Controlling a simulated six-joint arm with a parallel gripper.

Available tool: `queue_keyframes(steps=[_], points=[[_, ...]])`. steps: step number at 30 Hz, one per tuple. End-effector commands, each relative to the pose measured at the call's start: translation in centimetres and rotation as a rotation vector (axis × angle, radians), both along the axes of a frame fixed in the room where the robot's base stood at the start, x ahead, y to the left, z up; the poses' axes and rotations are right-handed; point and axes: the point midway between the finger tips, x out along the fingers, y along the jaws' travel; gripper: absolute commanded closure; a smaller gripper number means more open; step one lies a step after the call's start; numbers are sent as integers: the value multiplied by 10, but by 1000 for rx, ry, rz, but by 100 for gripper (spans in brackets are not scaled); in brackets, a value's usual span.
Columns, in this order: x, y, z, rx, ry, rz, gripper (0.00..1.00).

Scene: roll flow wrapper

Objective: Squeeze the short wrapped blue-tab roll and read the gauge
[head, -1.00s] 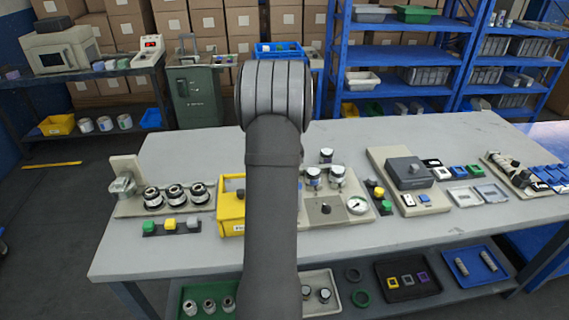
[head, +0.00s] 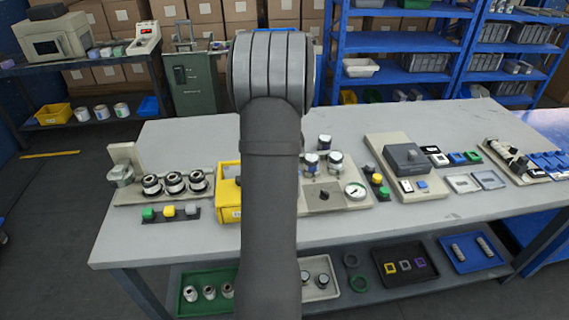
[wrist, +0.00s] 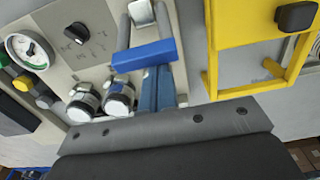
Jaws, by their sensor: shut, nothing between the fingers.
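The round white gauge (head: 355,189) is on the beige panel right of my arm; it also shows at upper left in the wrist view (wrist: 28,52), its reading too small to make out. Beside it are a black knob (wrist: 76,33) and two metal cylinders with white ends (wrist: 118,98). My gripper (wrist: 158,82) appears as two close blue fingers over the panel, shut and empty, near a blue bar (wrist: 145,55). My arm hides it in the head view. I cannot tell which item is the short wrapped blue-tab roll. A cylinder with a blue band (head: 311,160) stands on the panel.
A yellow frame (wrist: 255,75) stands right beside the gripper in the wrist view. A grey box on a beige base (head: 406,158) and small coloured blocks lie right of the gauge. A row of black-ringed rolls (head: 174,183) stands at left.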

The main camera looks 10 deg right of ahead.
Motion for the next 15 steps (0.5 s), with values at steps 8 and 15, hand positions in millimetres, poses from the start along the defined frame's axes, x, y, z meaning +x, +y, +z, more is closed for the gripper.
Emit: queue_keyframes(steps=[8,15], points=[[-5,0,2,1,-44,0,100],[-18,0,7,1,-155,-1,100]])
